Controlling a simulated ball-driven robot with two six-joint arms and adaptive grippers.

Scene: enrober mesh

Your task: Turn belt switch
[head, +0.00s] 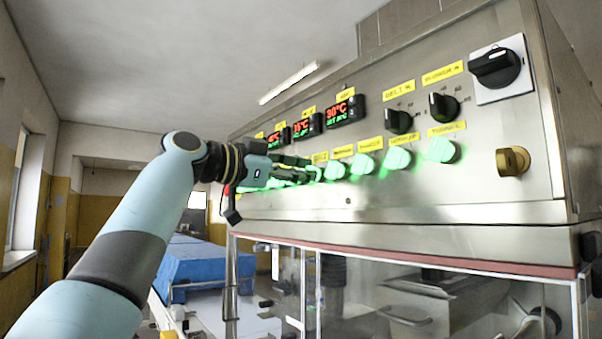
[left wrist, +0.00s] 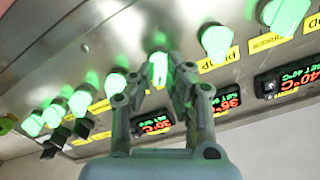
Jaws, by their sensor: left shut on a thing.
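My left gripper (head: 307,176) reaches in from the left to the row of glowing green switches on the steel panel. It also shows in the left wrist view (left wrist: 166,82), with its fingers closed on either side of a green switch (left wrist: 157,70). The same green switch (head: 316,173) is partly covered by the fingertips in the head view. A small yellow label (head: 320,158) is above it; it looks like BELT, but the text is too small to be sure. My right gripper is in neither view.
More green switches (head: 397,158) line the panel to the right. Above them are black dials (head: 444,107), red displays (head: 345,110) and a large black rotary switch (head: 495,67). A brass lock (head: 513,161) juts out at the right. A clear-walled enclosure (head: 420,290) is below.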

